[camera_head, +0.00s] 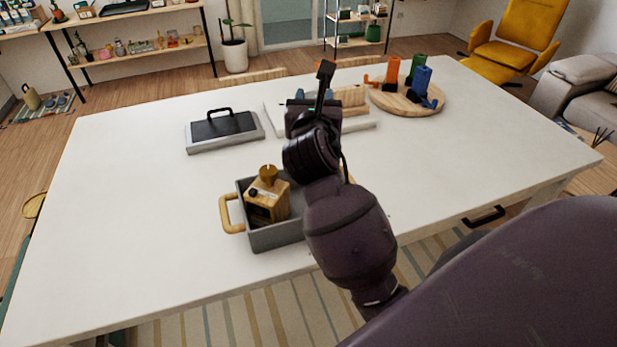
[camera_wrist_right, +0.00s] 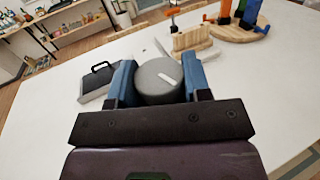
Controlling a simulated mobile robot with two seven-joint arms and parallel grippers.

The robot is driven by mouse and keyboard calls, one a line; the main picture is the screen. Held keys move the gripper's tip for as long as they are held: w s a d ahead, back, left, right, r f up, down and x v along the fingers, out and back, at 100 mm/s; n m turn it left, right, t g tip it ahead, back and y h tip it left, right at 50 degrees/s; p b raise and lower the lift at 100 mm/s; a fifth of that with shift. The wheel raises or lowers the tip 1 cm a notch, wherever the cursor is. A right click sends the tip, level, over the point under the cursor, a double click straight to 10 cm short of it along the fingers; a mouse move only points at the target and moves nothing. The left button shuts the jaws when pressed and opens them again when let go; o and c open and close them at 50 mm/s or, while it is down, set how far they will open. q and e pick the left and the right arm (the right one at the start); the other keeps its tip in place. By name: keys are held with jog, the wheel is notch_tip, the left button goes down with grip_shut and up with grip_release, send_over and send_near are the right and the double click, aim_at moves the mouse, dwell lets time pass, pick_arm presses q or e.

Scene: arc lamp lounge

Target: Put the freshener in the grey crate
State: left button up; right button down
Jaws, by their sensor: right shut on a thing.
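The grey crate (camera_head: 277,238) stands near the front of the white table, with a wooden handle on its left side. A wooden box-shaped item with a round knob (camera_head: 267,200) is inside it. My right gripper (camera_wrist_right: 158,72) is shut on a grey round thing with a pale strip on top, which I take to be the freshener (camera_wrist_right: 152,88). In the head view my right gripper (camera_head: 308,98) is beyond the crate, and my arm hides the held thing and the crate's right part. My left gripper is not in view.
A dark-topped grey case with a handle (camera_head: 225,131) lies left of my right gripper. Behind the gripper is a pale board with a wooden rack (camera_head: 350,99). A round wooden board (camera_head: 410,100) carries orange, green and blue items. The table's left and right areas are clear.

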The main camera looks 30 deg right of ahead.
notch_tip(320, 180, down, 11)
jog(key=shift+r+b, duration=0.15)
jog(key=shift+b, duration=0.9)
jog(key=shift+d+f+b, duration=0.1)
jog(key=shift+f+b, duration=0.6)
jog(key=shift+f, duration=2.05)
jog(key=c, duration=0.6)
grip_release()
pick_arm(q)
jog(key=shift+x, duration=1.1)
pick_arm(e)
jog(key=shift+o, duration=0.2)
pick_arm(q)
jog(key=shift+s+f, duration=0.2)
